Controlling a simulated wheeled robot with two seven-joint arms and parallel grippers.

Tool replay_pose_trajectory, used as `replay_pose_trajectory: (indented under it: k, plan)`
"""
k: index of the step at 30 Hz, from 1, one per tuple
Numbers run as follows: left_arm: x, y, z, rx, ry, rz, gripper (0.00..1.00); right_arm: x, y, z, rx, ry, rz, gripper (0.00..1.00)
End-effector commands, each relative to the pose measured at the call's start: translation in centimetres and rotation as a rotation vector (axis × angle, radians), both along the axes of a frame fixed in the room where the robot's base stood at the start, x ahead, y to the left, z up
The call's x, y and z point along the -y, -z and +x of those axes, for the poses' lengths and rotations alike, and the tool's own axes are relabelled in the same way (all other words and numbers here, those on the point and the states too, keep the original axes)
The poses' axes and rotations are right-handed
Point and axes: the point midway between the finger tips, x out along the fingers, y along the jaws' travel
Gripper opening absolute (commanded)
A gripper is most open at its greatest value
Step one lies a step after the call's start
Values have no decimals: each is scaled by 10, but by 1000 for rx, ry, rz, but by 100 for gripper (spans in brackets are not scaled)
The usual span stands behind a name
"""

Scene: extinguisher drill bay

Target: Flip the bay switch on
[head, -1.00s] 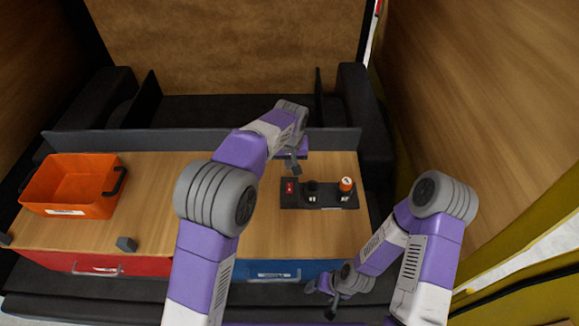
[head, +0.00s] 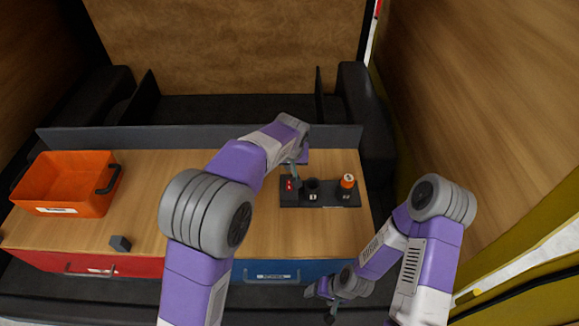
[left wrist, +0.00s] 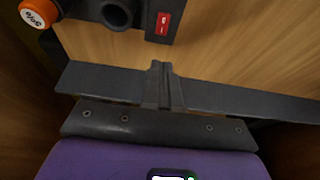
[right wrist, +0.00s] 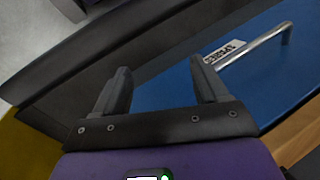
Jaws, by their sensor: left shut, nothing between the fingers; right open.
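The bay switch (head: 289,184) is a small red rocker at the left end of a black panel (head: 328,203) on the wooden worktop. It also shows in the left wrist view (left wrist: 162,24), upper middle. My left gripper (head: 297,179) is shut and empty, beside and above the switch. In the left wrist view its closed fingertips (left wrist: 159,66) point toward the switch, with a gap in the picture; contact cannot be told. My right gripper (head: 328,303) is open and empty in front of the blue drawer (head: 250,268), whose handle (right wrist: 250,46) shows in the right wrist view.
The panel also has a dark round socket (head: 312,186) and an orange-topped knob (head: 347,181). An orange bin (head: 62,209) stands at the worktop's left. A small dark block (head: 120,243) lies near the front edge, above a red drawer (head: 70,262). A low dark wall runs behind.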

Motion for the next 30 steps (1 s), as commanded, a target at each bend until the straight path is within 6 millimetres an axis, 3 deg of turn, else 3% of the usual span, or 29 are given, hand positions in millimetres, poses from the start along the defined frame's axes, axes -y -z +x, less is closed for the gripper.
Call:
replay_pose_trajectory:
  k: [9,15,21,30]
  plan:
    - [-1,66,24,-4,-1,3,0,0,-5,0,0,0,0,73]
    - [0,97,30,-3,1,1,0,0,-8,0,0,0,0,73]
    - [0,111,33,-1,0,1,0,0,-9,0,0,0,0,73]
    - [0,112,33,0,0,0,0,0,-9,0,0,0,0,73]
